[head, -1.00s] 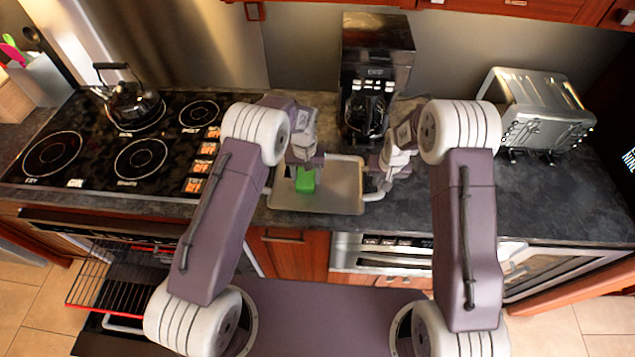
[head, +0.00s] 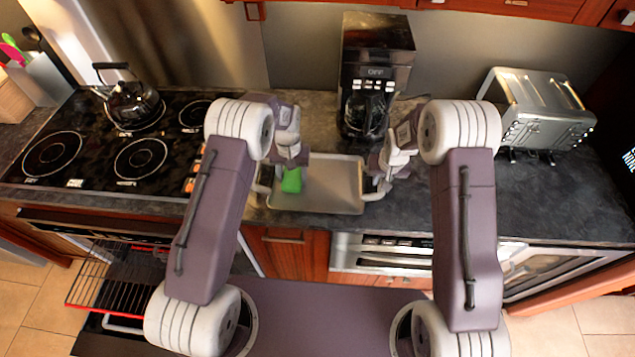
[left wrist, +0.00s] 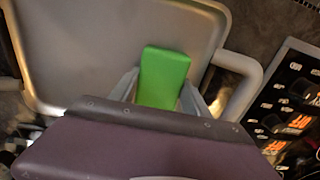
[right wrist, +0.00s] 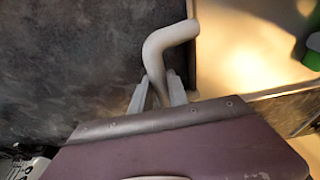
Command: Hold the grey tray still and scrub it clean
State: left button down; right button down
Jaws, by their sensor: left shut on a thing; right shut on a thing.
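The grey tray (head: 335,187) lies on the dark counter in front of the coffee maker, with a handle on each side. It also shows in the left wrist view (left wrist: 90,50). My left gripper (head: 292,166) is shut on a green sponge (head: 291,181), over the left part of the tray. In the left wrist view the sponge (left wrist: 163,75) sits between the two fingers; whether its underside touches the tray is hidden. My right gripper (head: 384,174) is shut on the tray's right handle, and the handle (right wrist: 168,45) rises between the fingers in the right wrist view.
A coffee maker (head: 374,75) stands close behind the tray. A stovetop (head: 140,158) with a kettle (head: 134,103) is at the left, and a silver toaster oven (head: 540,108) is at the right. The counter between tray and toaster oven is clear.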

pick_arm(q)
jog(key=shift+r, duration=0.1)
jog(key=shift+r, duration=0.3)
jog(key=shift+w, duration=1.95)
jog(key=shift+f, duration=0.45)
jog(key=shift+d, duration=0.15)
jog(key=shift+d, duration=1.25)
jog(key=shift+d, duration=0.1)
